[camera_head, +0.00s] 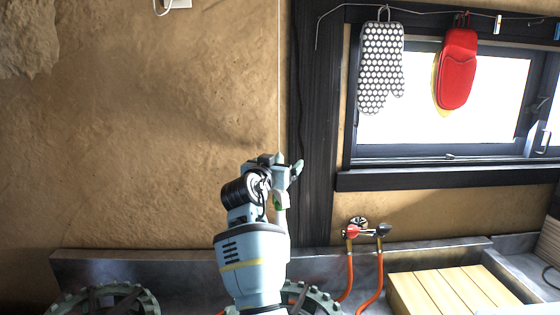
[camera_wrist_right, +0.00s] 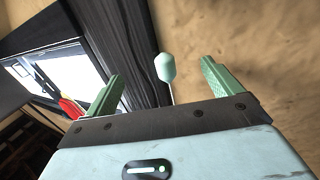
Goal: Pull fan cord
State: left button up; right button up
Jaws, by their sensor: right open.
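The fan cord (camera_head: 279,90) is a thin pale line hanging straight down the clay wall, left of the dark window post. Its lower end runs behind or into my right gripper (camera_head: 287,172) in the head view. In the right wrist view the cord ends in a small pale green knob (camera_wrist_right: 165,67). My right gripper (camera_wrist_right: 160,88) is open, with one green finger on each side of the knob in the picture. The knob appears apart from both fingers; I cannot tell its exact depth between them. My left gripper is not in view.
A dark window frame (camera_head: 420,180) stands to the right, with a dotted oven mitt (camera_head: 381,70) and a red mitt (camera_head: 457,70) hanging before it. Below are red-handled valves (camera_head: 352,231) with orange hoses and a slatted wooden board (camera_head: 450,292).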

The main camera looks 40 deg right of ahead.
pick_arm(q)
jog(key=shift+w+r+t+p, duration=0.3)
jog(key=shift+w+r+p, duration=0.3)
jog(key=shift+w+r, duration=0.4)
pick_arm(e)
jog(key=s+a, duration=0.4)
jog(key=shift+s, duration=0.3)
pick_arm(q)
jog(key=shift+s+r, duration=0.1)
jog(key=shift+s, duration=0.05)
pick_arm(e)
jog(key=shift+d, duration=0.1)
